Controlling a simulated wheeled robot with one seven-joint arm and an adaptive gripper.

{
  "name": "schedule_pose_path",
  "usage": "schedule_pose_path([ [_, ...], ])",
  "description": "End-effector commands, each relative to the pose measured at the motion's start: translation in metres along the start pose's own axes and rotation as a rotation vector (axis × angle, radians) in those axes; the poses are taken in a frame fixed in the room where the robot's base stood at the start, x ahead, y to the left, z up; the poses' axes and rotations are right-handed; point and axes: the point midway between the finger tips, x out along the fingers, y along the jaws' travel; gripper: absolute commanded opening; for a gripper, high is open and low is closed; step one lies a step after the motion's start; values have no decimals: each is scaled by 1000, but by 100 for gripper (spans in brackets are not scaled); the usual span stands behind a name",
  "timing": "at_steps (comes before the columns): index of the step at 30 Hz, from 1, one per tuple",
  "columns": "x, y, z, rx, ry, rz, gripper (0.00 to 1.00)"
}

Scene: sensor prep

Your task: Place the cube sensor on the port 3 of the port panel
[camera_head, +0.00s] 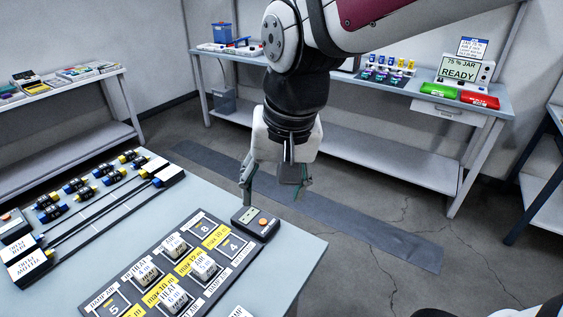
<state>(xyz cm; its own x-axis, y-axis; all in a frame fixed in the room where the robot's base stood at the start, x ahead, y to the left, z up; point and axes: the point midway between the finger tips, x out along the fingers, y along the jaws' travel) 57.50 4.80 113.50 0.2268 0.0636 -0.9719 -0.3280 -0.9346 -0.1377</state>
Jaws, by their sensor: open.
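The port panel (118,283) is a dark board with yellow and white labels on the near table. Several white labelled cubes stand on it: a rear one (174,246), a right one (203,266), a left one (146,272) and a front one (174,298). The numbers 8, 4 and 5 show beside bare ports; I cannot make out a 3. Part of another white labelled thing (240,312) shows at the bottom edge, right of the panel. My gripper (272,190) points down, open and empty, above and beyond the panel's far right end. Which cube is the task's sensor is unclear.
A small dark box with an orange button (256,223) sits at the panel's far right end. Long black-and-white bars (105,217) and several small connectors (75,186) lie on the table's left. A back bench (345,82) holds jars, a display and green and red trays.

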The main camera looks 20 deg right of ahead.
Motion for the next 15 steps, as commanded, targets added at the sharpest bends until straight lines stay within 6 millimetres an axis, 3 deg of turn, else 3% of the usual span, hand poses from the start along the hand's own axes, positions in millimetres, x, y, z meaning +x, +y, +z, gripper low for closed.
schedule_pose_path([
  [1,-12,14,9,-42,30,-5,58],
  [6,-36,51,41,-203,98,8,58],
  [15,-46,79,72,-356,155,43,58],
])
